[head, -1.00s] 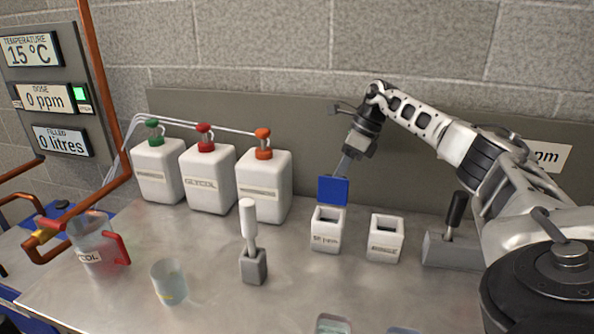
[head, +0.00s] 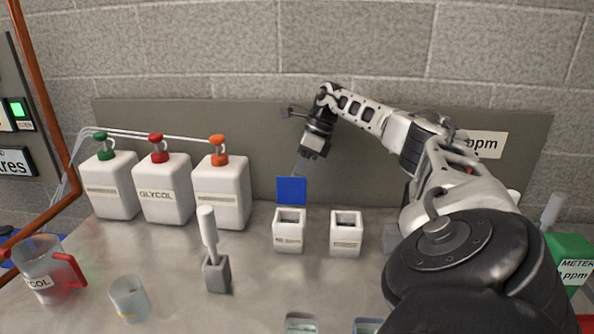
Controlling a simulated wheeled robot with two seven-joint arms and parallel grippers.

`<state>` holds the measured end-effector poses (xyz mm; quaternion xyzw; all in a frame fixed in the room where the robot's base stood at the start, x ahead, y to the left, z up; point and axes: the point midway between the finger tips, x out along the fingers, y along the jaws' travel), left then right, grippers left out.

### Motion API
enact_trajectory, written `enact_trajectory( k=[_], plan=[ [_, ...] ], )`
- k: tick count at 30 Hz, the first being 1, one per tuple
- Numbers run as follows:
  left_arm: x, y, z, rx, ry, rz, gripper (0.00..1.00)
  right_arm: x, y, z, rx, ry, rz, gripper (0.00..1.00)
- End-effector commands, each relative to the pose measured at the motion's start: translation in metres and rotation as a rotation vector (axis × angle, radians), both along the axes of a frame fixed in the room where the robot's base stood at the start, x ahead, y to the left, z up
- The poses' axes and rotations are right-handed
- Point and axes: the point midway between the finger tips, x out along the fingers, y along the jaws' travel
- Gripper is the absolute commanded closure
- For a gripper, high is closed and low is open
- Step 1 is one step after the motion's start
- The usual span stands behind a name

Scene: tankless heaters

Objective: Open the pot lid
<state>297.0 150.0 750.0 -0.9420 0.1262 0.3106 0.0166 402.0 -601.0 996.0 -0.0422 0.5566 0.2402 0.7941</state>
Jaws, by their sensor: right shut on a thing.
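A small white pot (head: 288,238) stands on the bench with its square top opening uncovered. Its blue lid (head: 291,190) stands upright at the back edge of the opening. My right gripper (head: 299,170) comes down from behind and above and is shut on the lid; the lid hides the very tips of the fingers. A second white pot (head: 345,238) stands to the right with its top open and no lid visible. My left gripper is not in view.
White jugs with green, red and orange caps, one being the glycol jug (head: 163,190), stand at the back left. A white-handled tool in a grey block (head: 216,275), a clear beaker (head: 129,300) and a red-handled jug (head: 45,270) are nearer. A green meter box (head: 570,262) is at right.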

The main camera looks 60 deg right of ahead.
Motion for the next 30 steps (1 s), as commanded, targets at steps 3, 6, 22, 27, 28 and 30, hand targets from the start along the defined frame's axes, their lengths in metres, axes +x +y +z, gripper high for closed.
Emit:
enact_trajectory(
  k=[3,6,22,27,28,30],
  plan=[
    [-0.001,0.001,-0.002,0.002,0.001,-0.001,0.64,-0.001,-0.009,-0.004,-0.030,-0.002,-0.020,0.66],
    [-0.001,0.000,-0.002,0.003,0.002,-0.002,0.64,-0.001,-0.009,-0.005,-0.029,-0.001,-0.019,0.64],
    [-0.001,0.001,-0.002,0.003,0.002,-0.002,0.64,-0.001,-0.007,0.000,-0.026,0.002,-0.016,0.64],
    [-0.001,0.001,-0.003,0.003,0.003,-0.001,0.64,0.001,-0.006,0.027,-0.025,-0.011,-0.017,0.64],
    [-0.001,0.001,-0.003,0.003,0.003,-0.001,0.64,0.001,-0.005,0.034,-0.026,-0.010,-0.017,0.64],
    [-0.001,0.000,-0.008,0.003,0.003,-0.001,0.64,-0.007,0.003,0.042,-0.029,-0.007,-0.014,0.64]
  ],
)
